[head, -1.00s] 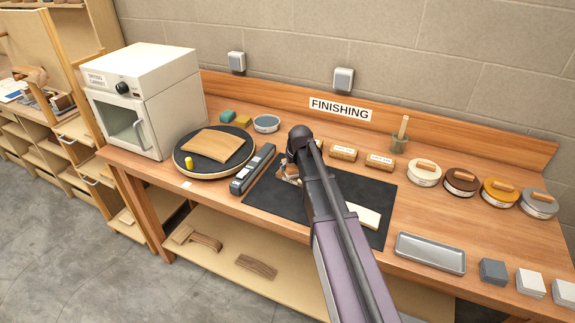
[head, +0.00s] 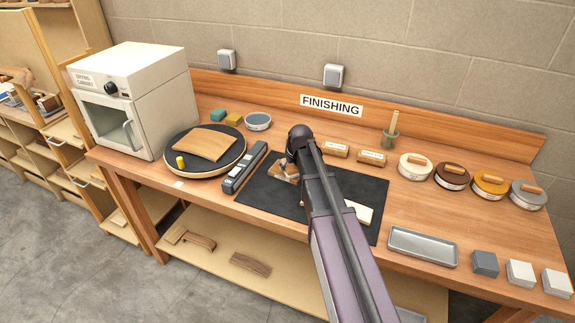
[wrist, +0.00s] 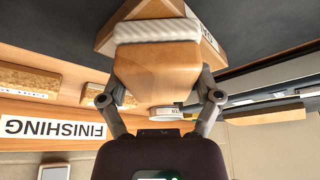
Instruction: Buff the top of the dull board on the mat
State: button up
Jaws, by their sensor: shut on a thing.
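My gripper (wrist: 155,95) is shut on a wooden block (wrist: 157,72) with a white ribbed pad (wrist: 157,28) along its far end. Beyond the pad, in the wrist view, is a brown wooden piece (wrist: 140,12) with a white label at its right; I cannot tell whether the pad touches it. In the head view my gripper is over the dark mat (head: 262,192), and my arm hides much of the middle. Some brown wood (head: 284,172) shows left of the arm, and a pale flat piece (head: 358,212) shows on the mat at its right. Which is the dull board is unclear.
A metal tray (head: 422,247), several blocks and round tins (head: 414,167) lie right. A white cabinet (head: 135,100) stands at the left end.

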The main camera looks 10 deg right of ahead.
aim_at(277, 165)
jog(key=shift+s+d, duration=0.85)
jog(key=shift+d, duration=0.1)
jog(key=shift+w+a, duration=0.1)
jog(key=shift+w, duration=0.05)
jog(key=shift+w+a, duration=1.2)
jog(key=shift+a, duration=0.3)
jog(key=shift+w, duration=0.1)
jog(key=shift+w+a, duration=1.3)
jog(key=shift+a, duration=0.2)
jog(key=shift+f, duration=0.1)
jog(key=shift+d, duration=0.15)
jog(key=shift+s+d, duration=1.3)
jog(key=shift+d, duration=0.15)
